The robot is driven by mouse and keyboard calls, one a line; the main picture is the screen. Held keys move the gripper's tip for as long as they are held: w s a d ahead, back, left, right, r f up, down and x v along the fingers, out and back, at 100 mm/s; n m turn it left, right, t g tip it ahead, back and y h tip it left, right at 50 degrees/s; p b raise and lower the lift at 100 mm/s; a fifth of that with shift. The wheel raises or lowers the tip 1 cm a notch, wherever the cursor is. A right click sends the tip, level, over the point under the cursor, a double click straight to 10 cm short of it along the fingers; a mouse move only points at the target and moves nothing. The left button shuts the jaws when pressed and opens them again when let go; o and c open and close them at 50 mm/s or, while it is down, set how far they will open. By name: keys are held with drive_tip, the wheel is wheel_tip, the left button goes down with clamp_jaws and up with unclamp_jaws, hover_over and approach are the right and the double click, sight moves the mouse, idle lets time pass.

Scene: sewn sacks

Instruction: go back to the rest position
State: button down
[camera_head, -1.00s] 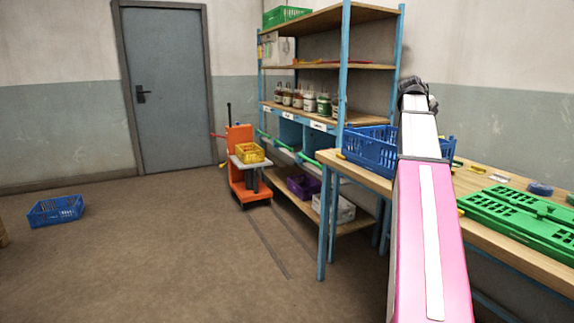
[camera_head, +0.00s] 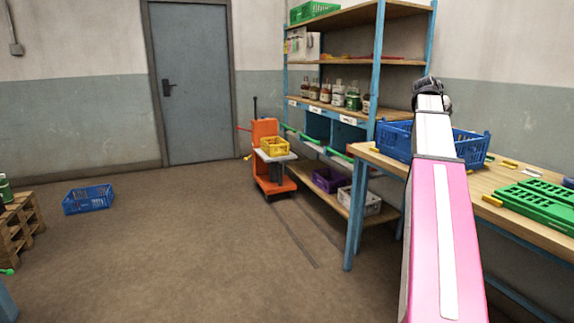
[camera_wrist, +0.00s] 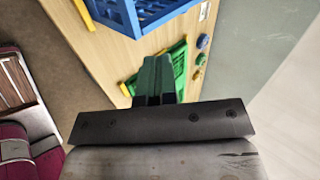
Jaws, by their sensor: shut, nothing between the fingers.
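My gripper shows in the wrist view (camera_wrist: 157,82), with its two dark green fingers together and nothing between them. It is above the wooden table (camera_wrist: 110,52), which lies below it in that view. In the head view my pink and white arm reaches forward at the right, and its dark end is up over the table's far part, near the blue crate (camera_head: 396,141). The fingers themselves cannot be made out in the head view.
The wooden table (camera_head: 480,206) holds a green crate (camera_head: 540,205). Behind it is a shelf rack (camera_head: 380,85) with bottles. An orange cart (camera_head: 265,135) carries a yellow crate (camera_head: 274,146). A blue crate (camera_head: 88,199) is on the floor left, near a pallet (camera_head: 20,225). The middle floor is clear.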

drive_tip(key=s+a+f+n+y, duration=0.1)
drive_tip(key=a+f+n+y, duration=0.1)
drive_tip(key=a+f+n, duration=0.6)
drive_tip(key=s+a+f+n+g+y, duration=0.15)
drive_tip(key=a+f, duration=0.35)
drive_tip(key=f, duration=0.8)
drive_tip(key=a+f+n+t+y, duration=0.1)
drive_tip(key=a+f+n, duration=0.5)
drive_tip(key=f, duration=0.4)
drive_tip(key=s+a+f+n+g+y, duration=0.1)
drive_tip(key=s+a+f+n+y, duration=0.1)
drive_tip(key=s+a+f+n, duration=0.5)
drive_tip(key=s+a+f+n+g+y, duration=0.2)
drive_tip(key=s+a+f+n, duration=0.6)
drive_tip(key=f, duration=0.8)
drive_tip(key=s+a, duration=0.2)
drive_tip(key=a, duration=0.2)
drive_tip(key=shift+s, duration=0.4)
